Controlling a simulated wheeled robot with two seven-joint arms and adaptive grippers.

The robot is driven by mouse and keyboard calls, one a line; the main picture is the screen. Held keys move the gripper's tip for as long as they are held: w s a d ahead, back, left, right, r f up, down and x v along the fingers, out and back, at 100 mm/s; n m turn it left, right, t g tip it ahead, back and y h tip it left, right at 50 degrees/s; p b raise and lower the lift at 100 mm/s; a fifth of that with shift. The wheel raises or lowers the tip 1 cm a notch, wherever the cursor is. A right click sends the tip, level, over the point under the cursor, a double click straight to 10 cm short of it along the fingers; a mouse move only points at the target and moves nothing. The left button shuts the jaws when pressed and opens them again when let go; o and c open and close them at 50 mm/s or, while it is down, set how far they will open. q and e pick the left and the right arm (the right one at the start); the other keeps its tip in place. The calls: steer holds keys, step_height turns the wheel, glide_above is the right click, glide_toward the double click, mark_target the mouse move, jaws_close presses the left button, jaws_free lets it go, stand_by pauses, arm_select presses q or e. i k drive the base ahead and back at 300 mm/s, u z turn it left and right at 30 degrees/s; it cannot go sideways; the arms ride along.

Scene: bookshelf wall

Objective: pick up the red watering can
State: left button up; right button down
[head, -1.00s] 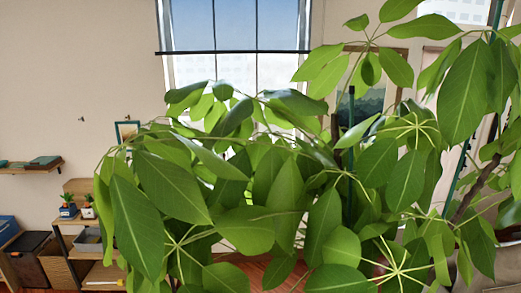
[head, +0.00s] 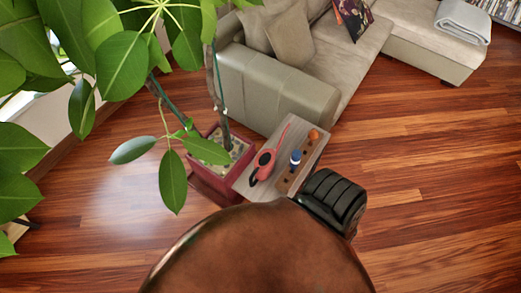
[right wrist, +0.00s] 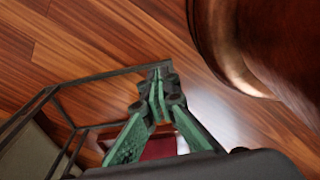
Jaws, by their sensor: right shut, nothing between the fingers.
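The red watering can (head: 263,164), with a long thin spout, lies on a small light wooden table (head: 250,188) in the head view. A blue bottle-like thing (head: 295,158) and an orange thing (head: 313,134) are beside it. In the right wrist view my right gripper (right wrist: 159,84) is shut and empty, its green fingers together over the wooden floor. The can cannot be made out there, so I cannot tell its exact distance from the gripper. My left gripper is not in view.
A plant in a red pot (head: 236,143) adjoins the small table, leaves at left. A sofa (head: 276,90) is behind. A large glossy brown rounded surface (head: 258,250) fills the bottom. A dark thin frame (right wrist: 100,75) is near my right gripper. Floor is clear at right.

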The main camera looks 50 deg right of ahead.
mark_target(265, 162)
steer(key=z, duration=1.8)
